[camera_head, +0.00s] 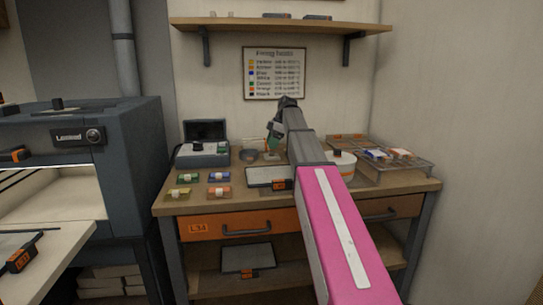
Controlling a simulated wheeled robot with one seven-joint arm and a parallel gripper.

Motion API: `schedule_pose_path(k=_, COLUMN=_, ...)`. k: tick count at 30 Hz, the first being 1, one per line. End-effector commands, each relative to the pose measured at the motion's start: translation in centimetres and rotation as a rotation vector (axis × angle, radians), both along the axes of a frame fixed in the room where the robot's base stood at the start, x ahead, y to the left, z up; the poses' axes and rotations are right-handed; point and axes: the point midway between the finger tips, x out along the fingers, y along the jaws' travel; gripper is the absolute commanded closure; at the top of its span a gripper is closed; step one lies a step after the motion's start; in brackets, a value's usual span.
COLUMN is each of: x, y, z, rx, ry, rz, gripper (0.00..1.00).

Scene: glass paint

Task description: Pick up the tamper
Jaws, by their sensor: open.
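My pink and grey arm reaches from the lower right over the workbench (265,200). My gripper (273,133) is at its far end, above the back middle of the bench. It looks small and dark, and its jaws are open. A small pale object (272,156) lies just below it, partly hidden by the arm. I cannot tell for sure which thing is the tamper; it may be hidden behind my gripper or arm.
Several coloured packets (188,179) and a framed plate (262,178) lie in front. A tray (405,170) is right. A dark kiln (130,150) stands left; a shelf (280,25) hangs above.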

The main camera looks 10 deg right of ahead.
Motion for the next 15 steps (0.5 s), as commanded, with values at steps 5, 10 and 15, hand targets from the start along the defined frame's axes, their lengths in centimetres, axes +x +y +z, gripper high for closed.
schedule_pose_path(k=5, x=-0.1, y=0.8, z=-2.4, rx=0.000, ry=0.001, rz=0.000, gripper=0.45)
schedule_pose_path(k=10, x=0.0, y=1.0, z=-2.8, rx=0.000, ry=0.000, rz=-0.001, gripper=0.45)
schedule_pose_path(k=15, x=0.0, y=0.9, z=-2.8, rx=0.000, ry=0.000, rz=0.000, gripper=0.67)
